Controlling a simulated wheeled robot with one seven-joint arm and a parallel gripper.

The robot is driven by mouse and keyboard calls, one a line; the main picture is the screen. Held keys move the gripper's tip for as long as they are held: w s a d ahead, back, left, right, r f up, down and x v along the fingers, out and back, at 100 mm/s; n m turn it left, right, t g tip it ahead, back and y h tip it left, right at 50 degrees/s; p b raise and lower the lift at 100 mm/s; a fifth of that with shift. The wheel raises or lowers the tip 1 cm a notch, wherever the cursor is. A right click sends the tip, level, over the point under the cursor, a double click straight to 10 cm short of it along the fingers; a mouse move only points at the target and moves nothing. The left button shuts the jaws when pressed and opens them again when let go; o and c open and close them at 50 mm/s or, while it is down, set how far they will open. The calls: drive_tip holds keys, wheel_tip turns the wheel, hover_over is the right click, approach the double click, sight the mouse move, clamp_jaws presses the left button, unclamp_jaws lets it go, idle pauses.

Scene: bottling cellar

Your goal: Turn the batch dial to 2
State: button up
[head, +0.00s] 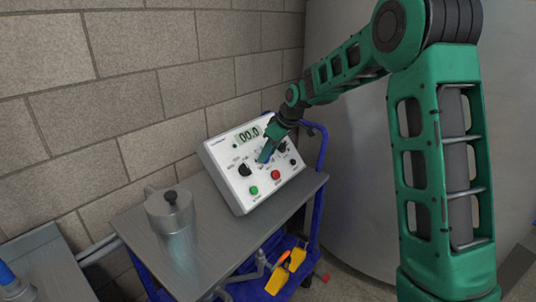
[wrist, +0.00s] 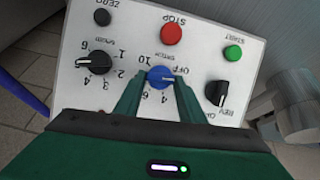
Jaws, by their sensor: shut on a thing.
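The white control panel (head: 226,164) stands tilted on a grey-topped cart. In the wrist view the panel (wrist: 195,45) appears upside down. The batch dial (wrist: 158,83) is a blue knob in its middle, labelled around with OFF, 10, 6 and 4. Its white pointer line is turned to the right of the picture, close to OFF. I cannot see the 2, in the area by the right finger. My gripper (wrist: 160,80) is shut on the dial, one green finger on each side. In the head view my gripper (head: 264,157) hides most of the dial.
Black knobs flank the dial: speed (wrist: 96,63) and the FWD/REV one (wrist: 217,92). The red STOP button (wrist: 171,34), green START button (wrist: 233,53) and black ZERO button (wrist: 102,18) are close. A metal jug (head: 172,218) stands left of the panel; a brick wall is behind.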

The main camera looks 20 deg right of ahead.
drive_tip(key=shift+w+d+r+m+g+y, duration=0.15)
drive_tip(key=shift+w+d+m+y, duration=0.1)
drive_tip(key=shift+m, duration=0.6)
drive_tip(key=shift+w+d+r+m+g+y, duration=0.15)
drive_tip(key=shift+m+y, duration=0.1)
drive_tip(key=shift+m, duration=0.6)
drive_tip(key=o, duration=1)
drive_tip(key=shift+f, duration=0.1)
drive_tip(key=shift+o, duration=0.2)
drive_tip(key=shift+s+a+f, duration=0.1)
drive_tip(key=shift+s, duration=0.05)
drive_tip(key=v, duration=1)
drive_tip(key=shift+d+r, duration=0.3)
